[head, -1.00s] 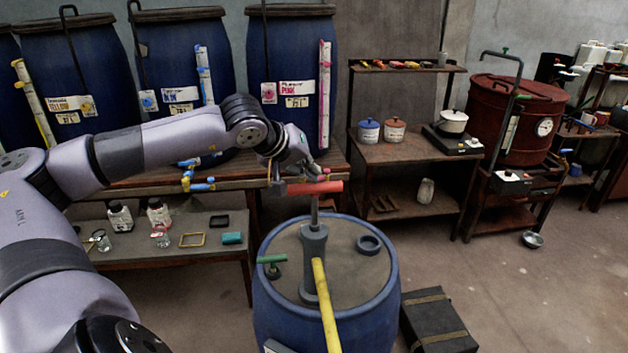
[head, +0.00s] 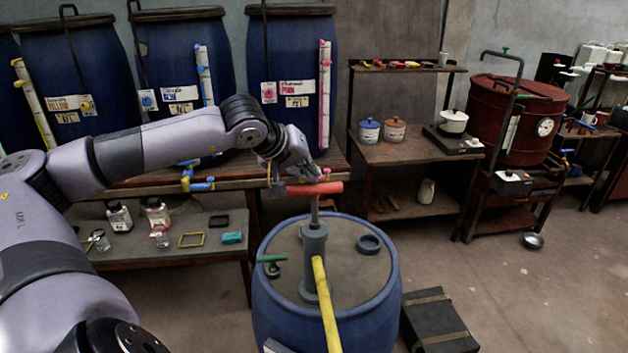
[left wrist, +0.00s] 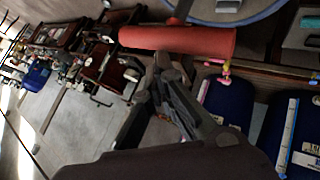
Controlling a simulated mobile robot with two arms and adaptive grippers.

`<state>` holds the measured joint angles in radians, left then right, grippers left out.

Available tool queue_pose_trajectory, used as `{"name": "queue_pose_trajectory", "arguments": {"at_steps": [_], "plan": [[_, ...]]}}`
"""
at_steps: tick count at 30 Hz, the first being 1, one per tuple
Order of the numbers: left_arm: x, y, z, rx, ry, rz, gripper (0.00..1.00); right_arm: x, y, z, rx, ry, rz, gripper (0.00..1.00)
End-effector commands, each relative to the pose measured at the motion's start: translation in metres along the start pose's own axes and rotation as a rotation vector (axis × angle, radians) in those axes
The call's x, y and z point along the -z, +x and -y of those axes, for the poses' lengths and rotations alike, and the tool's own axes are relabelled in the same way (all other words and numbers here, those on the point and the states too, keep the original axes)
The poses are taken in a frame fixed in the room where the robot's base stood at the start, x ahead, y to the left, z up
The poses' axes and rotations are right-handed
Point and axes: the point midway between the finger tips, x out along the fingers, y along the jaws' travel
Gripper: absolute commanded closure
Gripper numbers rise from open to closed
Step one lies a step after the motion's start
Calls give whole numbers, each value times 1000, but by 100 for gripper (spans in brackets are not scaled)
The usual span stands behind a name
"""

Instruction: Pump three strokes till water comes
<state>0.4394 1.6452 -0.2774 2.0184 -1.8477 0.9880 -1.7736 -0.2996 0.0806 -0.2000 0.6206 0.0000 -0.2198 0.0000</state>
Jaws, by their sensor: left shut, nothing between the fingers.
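The hand pump (head: 313,245) stands upright on the lid of a blue drum (head: 325,325). Its red crossbar handle (head: 315,188) sits on a short rod above the grey pump body. A yellow spout (head: 326,305) slopes down toward me; no water shows at the part in view. My left gripper (head: 312,175) is shut and empty, just behind and above the handle in the head view. In the left wrist view the red handle (left wrist: 178,40) lies across, just beyond the shut fingers (left wrist: 163,65); whether they touch it I cannot tell. My right gripper is not in view.
A green-handled fitting (head: 271,259) and a dark ring (head: 368,244) are on the drum lid. A black case (head: 438,320) stands on the floor at right. A bench with blue vats is behind. Floor at right is mostly clear.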

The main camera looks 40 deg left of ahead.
Motion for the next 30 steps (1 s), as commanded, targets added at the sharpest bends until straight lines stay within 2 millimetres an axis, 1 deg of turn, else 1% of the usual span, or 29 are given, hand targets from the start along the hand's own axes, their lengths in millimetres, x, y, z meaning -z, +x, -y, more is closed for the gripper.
{"name": "queue_pose_trajectory", "arguments": {"at_steps": [8, 30], "plan": [[-1, 0, 0, 1, 0, 2, 100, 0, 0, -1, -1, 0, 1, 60], [-6, 7, 5, 2, 0, 3, 100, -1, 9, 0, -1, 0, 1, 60]]}}
